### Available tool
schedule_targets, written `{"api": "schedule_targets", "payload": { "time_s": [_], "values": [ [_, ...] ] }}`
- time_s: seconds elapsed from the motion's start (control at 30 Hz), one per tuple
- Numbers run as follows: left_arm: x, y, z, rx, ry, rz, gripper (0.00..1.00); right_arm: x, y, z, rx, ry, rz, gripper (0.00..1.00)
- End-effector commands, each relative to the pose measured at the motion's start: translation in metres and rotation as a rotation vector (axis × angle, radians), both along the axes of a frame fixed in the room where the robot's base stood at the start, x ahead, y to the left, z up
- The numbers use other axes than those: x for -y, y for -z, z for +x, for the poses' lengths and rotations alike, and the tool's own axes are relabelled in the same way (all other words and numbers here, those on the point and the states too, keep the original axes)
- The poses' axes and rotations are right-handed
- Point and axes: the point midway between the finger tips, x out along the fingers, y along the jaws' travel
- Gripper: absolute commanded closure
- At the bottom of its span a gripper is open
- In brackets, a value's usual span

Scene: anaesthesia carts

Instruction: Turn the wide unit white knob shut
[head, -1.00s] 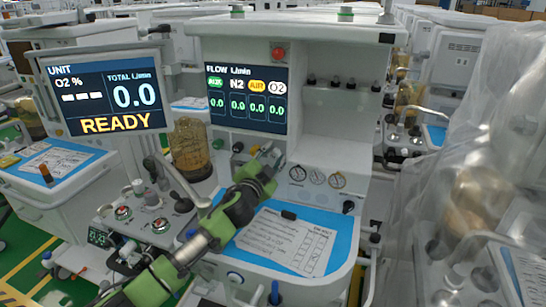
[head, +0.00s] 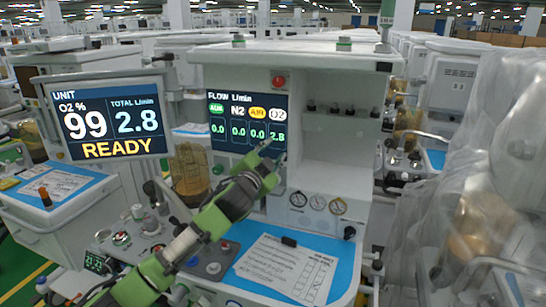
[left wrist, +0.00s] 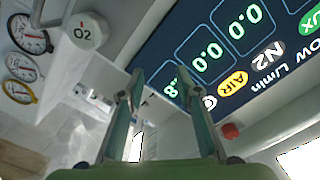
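The wide unit (head: 340,170) is the broad white cart in the middle of the head view. Its flow screen (head: 245,120) shows about 2.8 under O2 and 0.0 in the other columns. The white knob (left wrist: 84,30), marked O2, shows at the upper left of the left wrist view. I cannot make it out in the head view, where my gripper and arm cover part of the panel. My left gripper (head: 268,152) is in front of the screen's lower right corner. In the wrist view its fingers (left wrist: 163,85) are apart and empty, clear of the knob.
The monitor (head: 110,118) at left reads O2 99, total 2.8 and READY. Gauges (head: 318,202) sit right of my gripper, above a blue work surface with a paper (head: 290,268). An amber canister (head: 189,168) stands left. A plastic-covered cart (head: 470,210) is at right.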

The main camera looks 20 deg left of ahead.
Motion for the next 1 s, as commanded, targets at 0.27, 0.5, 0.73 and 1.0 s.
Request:
{"api": "schedule_targets", "payload": {
  "time_s": [0.27,0.5,0.73,1.0],
  "values": [
    [0.029,0.032,-0.030,-0.025,0.062,-0.194,0.68,0.000,-0.005,0.000,0.000,0.000,0.000,0.73],
    [0.030,0.074,-0.094,-0.042,0.070,-0.564,0.68,0.000,-0.014,0.000,0.000,0.000,0.000,0.73],
    [0.003,0.096,-0.137,-0.031,0.014,-0.764,0.68,0.000,-0.017,0.000,0.000,0.000,0.000,0.73],
    [-0.005,0.099,-0.137,-0.024,-0.002,-0.803,0.68,0.000,-0.020,0.000,0.000,0.000,0.001,0.73]
  ]
}}
